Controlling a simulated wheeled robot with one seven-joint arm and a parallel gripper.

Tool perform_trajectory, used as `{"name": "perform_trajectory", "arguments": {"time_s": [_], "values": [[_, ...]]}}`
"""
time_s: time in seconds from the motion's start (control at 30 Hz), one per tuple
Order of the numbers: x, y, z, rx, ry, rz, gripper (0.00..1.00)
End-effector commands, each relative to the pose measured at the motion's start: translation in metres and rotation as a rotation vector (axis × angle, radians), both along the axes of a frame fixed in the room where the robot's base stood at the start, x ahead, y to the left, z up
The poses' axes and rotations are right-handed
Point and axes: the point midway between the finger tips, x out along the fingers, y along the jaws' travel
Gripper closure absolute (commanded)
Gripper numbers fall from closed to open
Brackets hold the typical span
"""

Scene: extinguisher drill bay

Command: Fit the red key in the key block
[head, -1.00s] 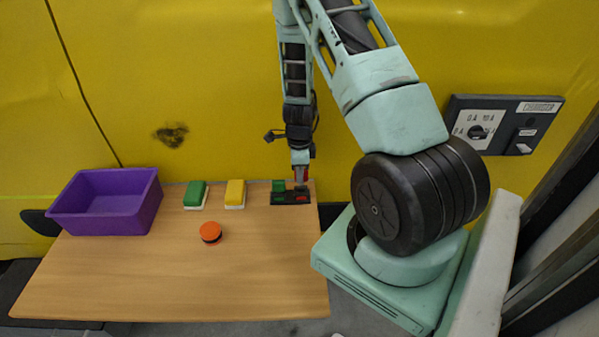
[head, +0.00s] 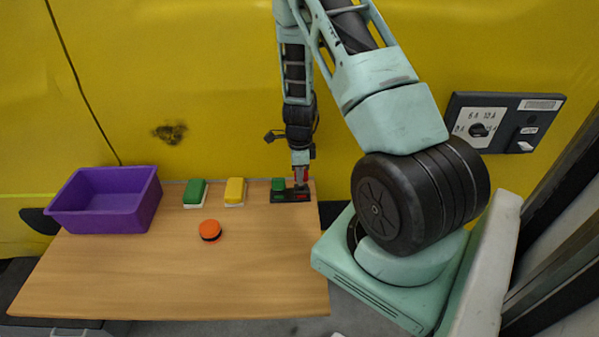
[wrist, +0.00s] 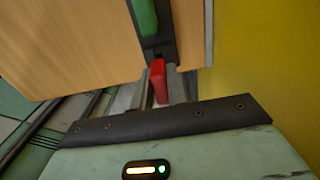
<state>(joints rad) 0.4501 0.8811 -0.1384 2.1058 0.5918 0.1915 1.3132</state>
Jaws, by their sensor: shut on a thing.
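The key block (head: 290,198) is a dark, low block at the back right of the table, with a green key (head: 278,184) standing in its left part. A red patch shows on its right part. My gripper (head: 301,184) points down just above that right part. In the wrist view my gripper (wrist: 160,88) is shut on the red key (wrist: 158,82), whose far end is at or close to the dark key block (wrist: 158,46). The green key (wrist: 144,17) is beyond it. I cannot tell whether the red key touches or enters the block.
On the wooden table (head: 150,280) stand a purple bin (head: 75,220), a green-topped block (head: 195,193), a yellow-topped block (head: 235,192) and an orange round knob (head: 210,230). A yellow wall closes the back. The table's front middle is clear.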

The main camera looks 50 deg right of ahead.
Motion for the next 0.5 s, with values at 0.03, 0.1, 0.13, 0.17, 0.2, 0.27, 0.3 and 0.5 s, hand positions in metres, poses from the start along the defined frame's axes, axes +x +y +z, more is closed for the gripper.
{"name": "perform_trajectory", "arguments": {"time_s": [0.03,0.1,0.13,0.17,0.2,0.27,0.3,0.5], "values": [[0.0001,-0.0001,-0.0019,0.000,0.000,0.000,1.00],[0.0001,-0.0001,-0.0032,0.000,0.000,0.000,1.00],[0.0001,-0.0001,-0.0038,0.000,0.000,0.000,1.00],[0.0001,-0.0001,-0.0043,0.000,0.000,0.000,1.00],[0.0001,-0.0001,-0.0051,0.000,0.000,0.000,1.00],[0.0001,-0.0001,-0.0062,0.000,0.000,0.000,1.00],[0.0001,-0.0001,-0.0070,0.000,0.000,0.000,1.00],[0.0001,-0.0001,-0.0108,0.000,0.000,0.000,1.00]]}}
